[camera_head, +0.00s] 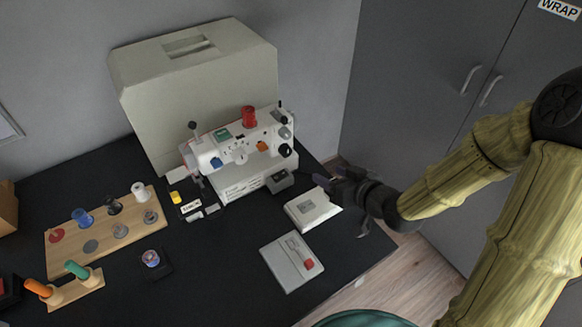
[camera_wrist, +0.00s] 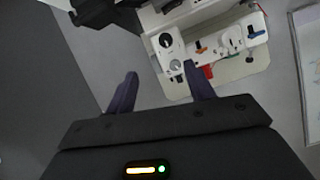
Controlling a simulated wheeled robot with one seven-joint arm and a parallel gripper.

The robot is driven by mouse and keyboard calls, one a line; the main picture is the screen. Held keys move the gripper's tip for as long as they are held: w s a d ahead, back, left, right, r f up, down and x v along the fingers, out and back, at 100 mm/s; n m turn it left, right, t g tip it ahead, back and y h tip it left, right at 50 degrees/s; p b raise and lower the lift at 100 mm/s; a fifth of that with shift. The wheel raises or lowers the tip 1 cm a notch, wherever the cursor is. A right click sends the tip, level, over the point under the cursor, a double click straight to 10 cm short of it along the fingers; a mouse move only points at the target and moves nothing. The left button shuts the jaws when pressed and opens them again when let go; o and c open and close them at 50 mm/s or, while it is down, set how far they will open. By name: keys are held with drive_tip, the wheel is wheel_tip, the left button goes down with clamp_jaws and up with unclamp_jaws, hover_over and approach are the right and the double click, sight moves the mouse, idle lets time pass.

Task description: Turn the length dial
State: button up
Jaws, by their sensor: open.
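A white sewing machine (camera_head: 232,172) stands on the black table, in front of its large beige cover. Dark round dials (camera_head: 285,150) sit at its right end. In the wrist view, one dial (camera_wrist: 166,40) and a smaller one (camera_wrist: 175,65) show on the white panel beyond my fingers; I cannot read which is the length dial. My gripper (camera_head: 338,196) is to the right of the machine, apart from it, above the table's right edge. In the wrist view its two dark fingers (camera_wrist: 160,75) are spread with nothing between them.
The beige cover (camera_head: 200,100) stands behind the machine. A white box (camera_head: 313,209) and a flat white case (camera_head: 292,262) lie in front of my gripper's side. A wooden spool board (camera_head: 105,230) lies left. Grey cabinets (camera_head: 430,80) stand at the right.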

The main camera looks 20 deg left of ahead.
drive_tip(key=shift+a+r+y, duration=0.15)
drive_tip(key=shift+a+y, duration=0.15)
approach(288, 153)
drive_tip(key=x, duration=0.8)
drive_tip(key=shift+w+a+f, duration=0.15)
drive_tip(key=shift+a+f, duration=0.1)
drive_tip(key=shift+a, duration=0.05)
drive_tip(key=shift+p, duration=0.3)
drive_tip(key=c, duration=1)
